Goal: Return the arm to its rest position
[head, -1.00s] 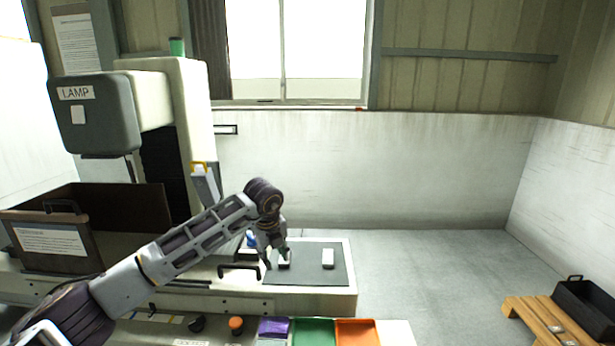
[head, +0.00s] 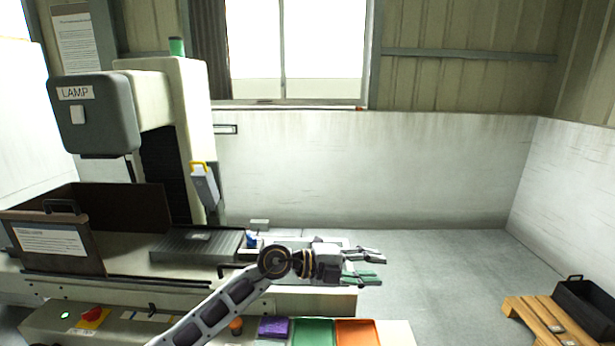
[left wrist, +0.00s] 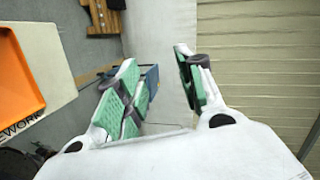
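My left arm comes in from the bottom of the head view, and its gripper (head: 364,265) points right, above the right end of the machine bench. The gripper is open, with its green-padded fingers apart and nothing between them. The left wrist view also shows the open fingers (left wrist: 160,85), with floor and wall beyond them. My right gripper is in neither view.
The machine with the LAMP head (head: 95,115) stands at left. A purple block (head: 273,327), a green tray (head: 313,332) and an orange tray (head: 357,333) line the front edge. A wooden pallet (head: 548,318) with a black bin (head: 585,305) stands at right.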

